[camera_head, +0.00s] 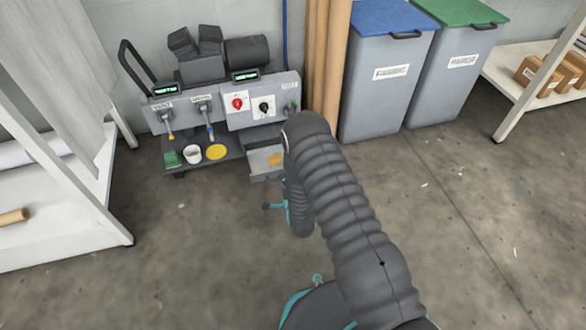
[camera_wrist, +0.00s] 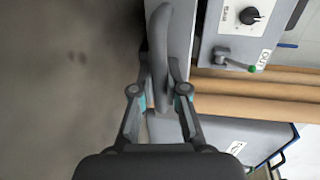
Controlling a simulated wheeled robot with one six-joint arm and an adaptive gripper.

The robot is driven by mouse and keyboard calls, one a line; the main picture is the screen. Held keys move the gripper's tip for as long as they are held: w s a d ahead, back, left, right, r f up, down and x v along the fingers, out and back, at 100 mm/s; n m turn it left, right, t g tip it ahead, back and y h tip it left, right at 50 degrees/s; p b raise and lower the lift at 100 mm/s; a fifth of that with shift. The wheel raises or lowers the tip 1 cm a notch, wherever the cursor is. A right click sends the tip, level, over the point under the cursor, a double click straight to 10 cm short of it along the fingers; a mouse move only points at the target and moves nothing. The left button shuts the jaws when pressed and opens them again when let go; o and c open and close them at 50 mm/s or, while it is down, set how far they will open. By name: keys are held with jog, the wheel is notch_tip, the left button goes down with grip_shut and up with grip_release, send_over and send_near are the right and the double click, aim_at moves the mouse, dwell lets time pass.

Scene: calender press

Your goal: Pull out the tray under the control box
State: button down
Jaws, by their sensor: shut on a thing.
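The grey control box (camera_head: 240,118) stands against the wall in the head view, with a red and a black knob on its front. It also shows at the upper right of the wrist view (camera_wrist: 228,48). The grey tray (camera_head: 258,165) is low under the box's right part, with a yellowish patch inside. In the wrist view the tray's front (camera_wrist: 180,30) is a pale grey strip with a dark bar handle (camera_wrist: 158,40). My gripper (camera_wrist: 160,95) is shut on that handle.
A dark low shelf (camera_head: 222,172) left of the tray holds a green block, a white cup and a yellow disc. Brown rolls (camera_head: 328,60) and grey bins (camera_head: 385,95) stand to the right. A white frame (camera_head: 60,190) stands at left. The floor in front is clear.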

jog(key=shift+s+d+f, duration=0.1)
jog(key=shift+s+d, duration=0.05)
jog(key=shift+s, duration=0.1)
jog(key=c, duration=1.2)
grip_release()
jog(key=v, duration=1.2)
jog(key=shift+w, duration=0.1)
